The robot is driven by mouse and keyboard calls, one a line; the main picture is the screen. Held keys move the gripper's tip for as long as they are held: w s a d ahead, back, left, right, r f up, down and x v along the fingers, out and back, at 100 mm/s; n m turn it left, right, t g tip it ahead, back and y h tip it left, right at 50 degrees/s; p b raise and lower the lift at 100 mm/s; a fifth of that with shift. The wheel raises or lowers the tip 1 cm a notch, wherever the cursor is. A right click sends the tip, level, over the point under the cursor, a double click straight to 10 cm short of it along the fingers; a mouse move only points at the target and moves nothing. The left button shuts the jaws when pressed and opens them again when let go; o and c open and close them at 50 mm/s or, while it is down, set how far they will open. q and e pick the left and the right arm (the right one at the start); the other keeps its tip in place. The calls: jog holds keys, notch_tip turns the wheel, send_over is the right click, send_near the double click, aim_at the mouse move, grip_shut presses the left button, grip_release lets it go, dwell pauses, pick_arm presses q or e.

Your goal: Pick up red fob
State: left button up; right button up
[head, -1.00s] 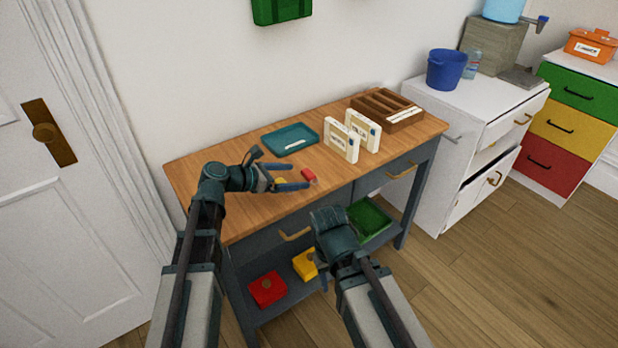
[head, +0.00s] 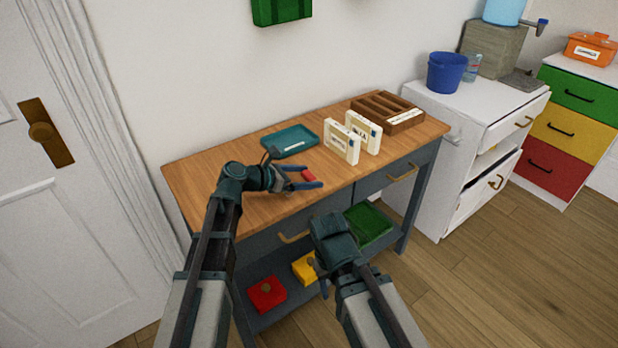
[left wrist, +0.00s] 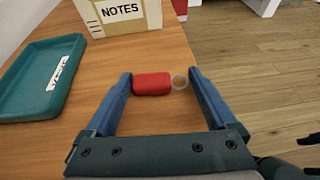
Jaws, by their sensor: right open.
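The red fob (head: 308,175) lies on the wooden tabletop. In the left wrist view the red fob (left wrist: 152,83) has a pale ring (left wrist: 180,81) at its right end. My left gripper (head: 312,177) is open, low over the table, with its blue fingers on either side of the fob. In the left wrist view the left gripper's fingertips (left wrist: 160,76) stand apart. The left finger is very close to the fob's end; whether it touches I cannot tell. My right gripper (head: 322,272) hangs in front of the table, its fingers mostly hidden behind its own wrist.
A teal tray (head: 290,139) lies behind the fob. Two white boxes (head: 341,142), one lettered NOTES in the left wrist view (left wrist: 120,12), stand to the right. A brown divided organiser (head: 388,112) is farther right. The lower shelf holds red (head: 266,294), yellow (head: 304,268) and green (head: 368,226) containers.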

pick_arm(q)
jog(key=shift+c, duration=1)
jog(key=shift+r, duration=0.1)
pick_arm(e)
jog(key=shift+r, duration=0.15)
